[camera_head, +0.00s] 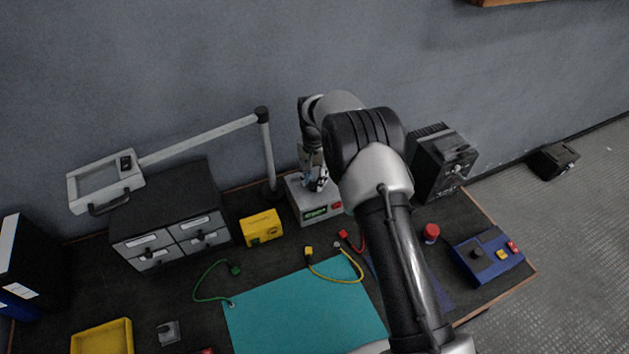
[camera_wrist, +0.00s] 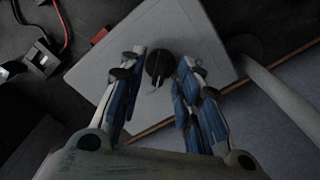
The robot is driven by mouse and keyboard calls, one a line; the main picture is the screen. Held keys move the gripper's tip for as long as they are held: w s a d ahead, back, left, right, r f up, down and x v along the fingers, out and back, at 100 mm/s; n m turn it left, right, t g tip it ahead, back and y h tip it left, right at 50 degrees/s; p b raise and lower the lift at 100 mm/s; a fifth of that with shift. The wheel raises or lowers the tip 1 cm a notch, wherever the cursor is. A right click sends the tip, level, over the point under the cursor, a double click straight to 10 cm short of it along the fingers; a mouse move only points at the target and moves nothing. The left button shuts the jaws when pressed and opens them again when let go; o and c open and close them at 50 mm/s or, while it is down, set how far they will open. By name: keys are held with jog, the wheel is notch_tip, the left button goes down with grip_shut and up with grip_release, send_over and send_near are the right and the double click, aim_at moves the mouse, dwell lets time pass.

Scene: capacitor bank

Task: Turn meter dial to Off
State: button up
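The meter is a light grey box (camera_head: 304,207) with a green display, standing at the back of the bench; its pale top (camera_wrist: 195,40) fills the upper middle of the wrist view. A round black dial (camera_wrist: 158,66) with a thin light mark sits on that top. My gripper (camera_head: 315,182) points down over the box. In the wrist view my gripper's blue-and-white fingers (camera_wrist: 159,72) stand on either side of the dial, with narrow gaps showing. I cannot read any dial labels. In the head view the dial is hidden by my gripper.
A yellow box (camera_head: 262,227) and a grey drawer cabinet (camera_head: 165,235) stand left of the meter. A black device (camera_head: 441,163) stands to the right. Green, yellow and red leads lie in front near a teal mat (camera_head: 300,310). A lamp (camera_head: 200,137) reaches over the cabinet.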

jog(key=shift+f, duration=0.3)
jog(key=shift+c, duration=0.3)
grip_shut()
